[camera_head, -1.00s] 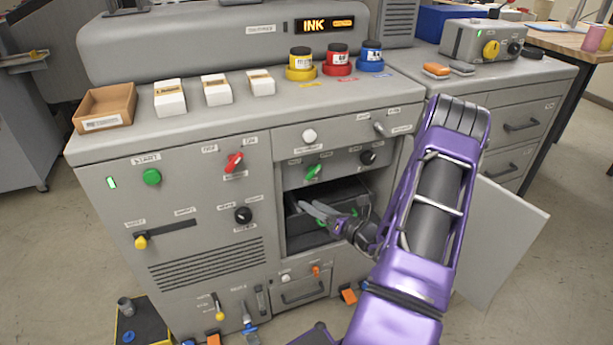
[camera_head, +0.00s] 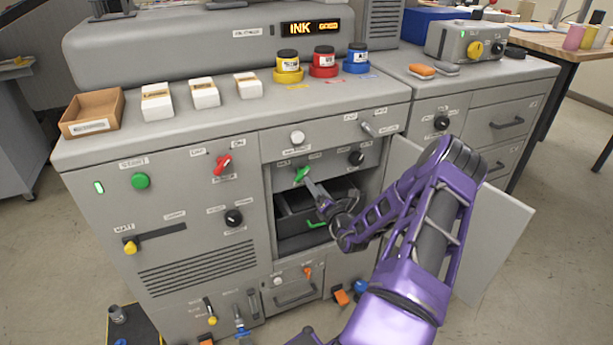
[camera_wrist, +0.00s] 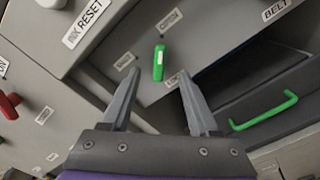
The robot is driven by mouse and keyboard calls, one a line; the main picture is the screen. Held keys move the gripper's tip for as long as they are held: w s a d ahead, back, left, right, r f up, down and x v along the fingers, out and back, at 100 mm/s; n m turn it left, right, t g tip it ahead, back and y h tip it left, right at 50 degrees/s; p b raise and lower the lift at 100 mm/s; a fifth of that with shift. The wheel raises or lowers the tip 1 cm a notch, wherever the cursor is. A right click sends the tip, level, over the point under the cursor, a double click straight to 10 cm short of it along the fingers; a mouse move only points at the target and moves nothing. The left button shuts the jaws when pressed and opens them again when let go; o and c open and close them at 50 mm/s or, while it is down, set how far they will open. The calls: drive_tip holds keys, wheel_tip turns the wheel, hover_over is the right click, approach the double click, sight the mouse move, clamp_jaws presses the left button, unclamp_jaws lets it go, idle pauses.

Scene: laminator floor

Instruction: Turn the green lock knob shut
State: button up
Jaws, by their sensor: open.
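The green lock knob (camera_head: 301,174) sits on the grey panel above the open bay, below the white ink reset button. In the wrist view the green knob (camera_wrist: 159,62) is a narrow bar standing nearly upright in the picture, with a light mark on it. My gripper (camera_wrist: 158,80) is open, with one finger on each side below the knob; the knob shows between and just beyond the fingertips. The fingers do not appear to touch it. In the head view my gripper (camera_head: 309,183) reaches up to the knob from the lower right.
A green drawer handle (camera_wrist: 264,111) lies in the dark bay below the knob. A black knob (camera_head: 356,158) is to the right on the same panel, a white button (camera_head: 297,137) above. A red switch (camera_head: 223,164) is at left. The open door (camera_head: 497,240) stands right of my arm.

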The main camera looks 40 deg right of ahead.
sight(305, 173)
drive_tip(key=x, duration=0.7)
drive_tip(key=shift+w, duration=0.1)
clamp_jaws()
